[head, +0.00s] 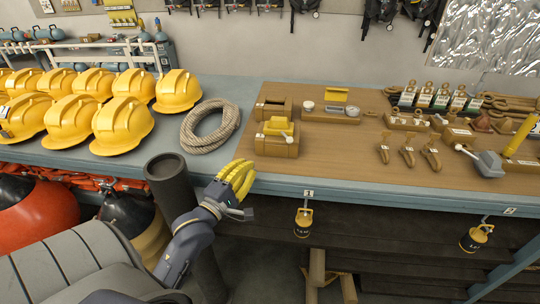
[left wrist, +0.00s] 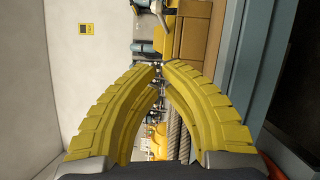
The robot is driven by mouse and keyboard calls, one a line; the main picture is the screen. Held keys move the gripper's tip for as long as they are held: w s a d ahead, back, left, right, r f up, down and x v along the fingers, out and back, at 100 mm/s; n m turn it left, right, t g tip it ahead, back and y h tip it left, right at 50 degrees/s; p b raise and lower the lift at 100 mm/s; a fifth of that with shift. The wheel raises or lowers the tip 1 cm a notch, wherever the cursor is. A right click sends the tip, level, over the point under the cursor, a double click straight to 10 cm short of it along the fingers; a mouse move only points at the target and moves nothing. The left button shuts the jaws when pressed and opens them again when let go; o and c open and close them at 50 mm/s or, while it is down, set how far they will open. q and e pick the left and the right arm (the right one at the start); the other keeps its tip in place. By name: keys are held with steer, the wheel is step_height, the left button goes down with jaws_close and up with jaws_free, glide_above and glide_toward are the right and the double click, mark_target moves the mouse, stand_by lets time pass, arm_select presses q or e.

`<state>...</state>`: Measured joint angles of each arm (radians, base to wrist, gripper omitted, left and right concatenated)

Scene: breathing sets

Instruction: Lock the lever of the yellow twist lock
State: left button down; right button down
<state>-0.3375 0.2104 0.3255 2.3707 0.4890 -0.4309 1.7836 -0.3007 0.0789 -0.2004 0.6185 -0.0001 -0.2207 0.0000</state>
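The yellow twist lock (head: 278,126) sits on a brown block near the front edge of the table in the head view. Its pale lever ends in a light knob on the right side; its exact setting is too small to read. My left gripper (head: 243,168), with yellow ribbed fingers, is just in front of the table edge, left of and nearer than the lock, and apart from it. In the left wrist view the fingertips (left wrist: 158,67) come together with nothing seen between them. Beyond them is a brown-yellow block (left wrist: 190,38), which may be the lock's. My right gripper is not in view.
A coiled rope (head: 210,126) and several yellow helmets (head: 122,128) lie left of the lock. A grey-headed lever device (head: 487,162) stands far right.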

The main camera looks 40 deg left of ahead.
arm_select(q)
steer(key=w, duration=0.3)
steer(key=w+r, duration=0.1)
steer(key=w, duration=0.5)
steer(key=shift+w+a+r, duration=0.2)
steer(key=shift+w+a, duration=0.05)
steer(key=shift+w, duration=0.1)
steer(key=shift+w+d+r, duration=0.2)
steer(key=shift+w+d, duration=0.5)
steer(key=shift+d, duration=0.05)
steer(key=shift+w+d+r, duration=0.1)
steer(key=shift+w+d, duration=0.4)
steer(key=shift+w, duration=0.1)
